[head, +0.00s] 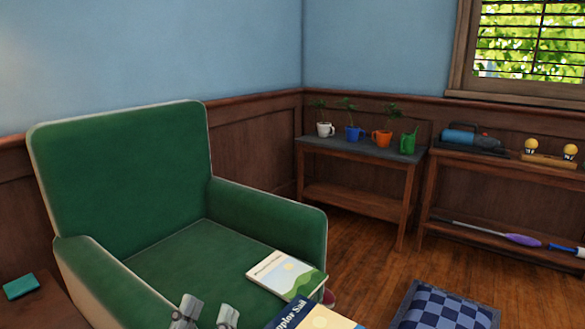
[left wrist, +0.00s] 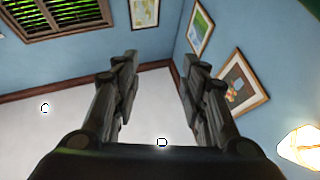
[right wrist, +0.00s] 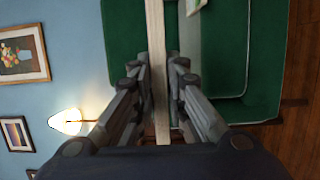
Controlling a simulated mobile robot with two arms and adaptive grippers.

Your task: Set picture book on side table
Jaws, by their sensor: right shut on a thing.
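A blue picture book (head: 312,318) with partly cut-off title lettering shows at the bottom edge of the head view. In the right wrist view my right gripper (right wrist: 162,82) is shut on a book (right wrist: 157,35) seen edge-on, in front of the green armchair; it appears to be the blue one. A pale book with a landscape cover (head: 285,275) lies by the armchair's front right. A brown wooden surface (head: 45,312), perhaps the side table, shows at lower left.
The green armchair (head: 125,165) fills the left half. A teal item (head: 21,286) lies on the wooden surface. A plant table (head: 350,148) and a low shelf (head: 500,160) stand along the wall. A checked cushion (head: 445,308) lies at lower right; wood floor is clear behind it.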

